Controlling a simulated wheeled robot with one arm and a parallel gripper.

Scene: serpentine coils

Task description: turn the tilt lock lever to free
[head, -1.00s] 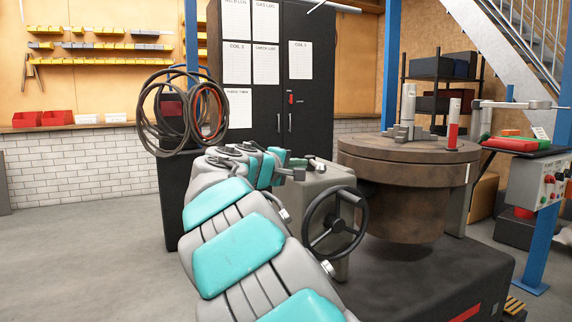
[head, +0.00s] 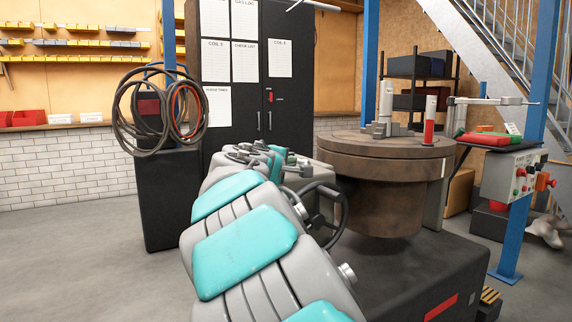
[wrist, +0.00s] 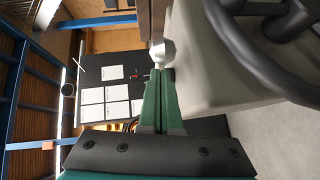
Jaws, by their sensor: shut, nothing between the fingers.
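My gripper (wrist: 158,74) is shut and empty, its two green fingers pressed together in the wrist view. A pale round knob (wrist: 162,52) shows right at the fingertips; I cannot tell whether they touch it, or whether it belongs to the tilt lock lever. In the head view my grey and teal arm reaches forward to the positioner's pale housing (head: 322,180), and hides much of it. The dark handwheel (head: 342,217) is partly behind my arm; it also shows at the top right of the wrist view (wrist: 232,45). No lever marking can be read.
The round brown turntable (head: 385,145) stands right of the housing on a dark base (head: 440,258). A control box (head: 522,178) hangs at the right near a blue post (head: 520,235). Coiled hoses (head: 150,115) and a black cabinet (head: 270,80) are behind. Floor at left is clear.

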